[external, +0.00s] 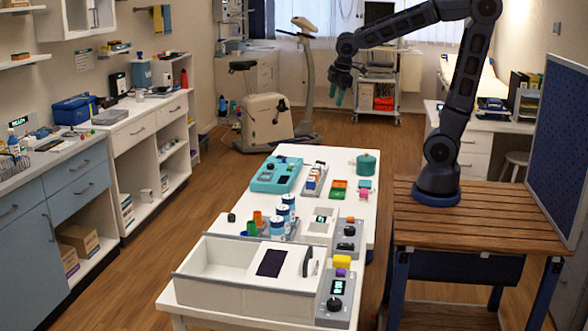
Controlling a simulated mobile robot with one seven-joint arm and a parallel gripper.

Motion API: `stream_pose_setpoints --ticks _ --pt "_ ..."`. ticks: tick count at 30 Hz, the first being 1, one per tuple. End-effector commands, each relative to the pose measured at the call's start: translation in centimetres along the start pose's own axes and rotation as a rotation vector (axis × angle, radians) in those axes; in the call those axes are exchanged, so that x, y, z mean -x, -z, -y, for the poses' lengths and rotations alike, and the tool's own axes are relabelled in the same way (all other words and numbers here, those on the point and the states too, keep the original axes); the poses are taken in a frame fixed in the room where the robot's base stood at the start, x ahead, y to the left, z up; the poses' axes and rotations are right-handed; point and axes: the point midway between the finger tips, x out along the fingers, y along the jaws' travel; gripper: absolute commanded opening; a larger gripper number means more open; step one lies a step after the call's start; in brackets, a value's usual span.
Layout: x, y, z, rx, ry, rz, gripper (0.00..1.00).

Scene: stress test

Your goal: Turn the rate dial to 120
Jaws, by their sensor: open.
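My gripper (340,97) hangs open and empty, teal fingertips pointing down, in the air beyond the far end of the white table (385,180). A black round dial (334,304) sits on a grey control panel at the table's near end, below a small lit display (338,287). Another grey unit with black knobs (348,231) stands farther back. A teal device (276,174) with a dark screen lies at the table's far left. The labels and readings are too small to read, so I cannot tell which control is the rate dial. My gripper is far from all of them.
A white open box (222,284) fills the table's near end. Several blue-white canisters (284,214), orange and green cups and a teal pot (366,163) crowd the tabletop. A wooden bench (480,220) carries my arm's base. An exercise bike (268,115) stands behind.

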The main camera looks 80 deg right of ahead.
Motion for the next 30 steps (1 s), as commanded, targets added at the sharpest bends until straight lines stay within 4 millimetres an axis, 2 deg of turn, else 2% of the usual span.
stream_pose_setpoints --ticks 3,15,30 --pt "-1.9 2.1 -1.8 0.091 0.012 0.031 0.51" --pt "-9.0 8.4 -7.2 0.402 0.078 0.083 0.51" --pt "-20.3 14.2 -13.5 0.753 0.200 0.041 0.51"
